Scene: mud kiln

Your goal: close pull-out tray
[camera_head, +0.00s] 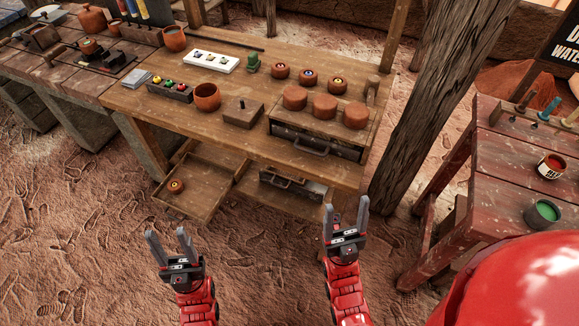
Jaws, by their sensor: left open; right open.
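The pull-out tray (205,192) is a shallow wooden tray that sticks out below the workbench at the left of its lower level. It is pulled out toward me, and a small round orange-brown pot (176,186) sits in its front left corner. My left gripper (168,238) is open and empty, in front of and below the tray in the picture, apart from it. My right gripper (346,212) is open and empty, to the right of the tray, near the bench's lower right front. The back of the tray is hidden under the bench top.
The wooden workbench (232,128) holds clay pots, a dark drawer box (312,146) and small goods. A metal-fronted drawer (290,183) is below it. A thick post (435,95) and a reddish table (520,165) stand at the right. Bare ground lies in front.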

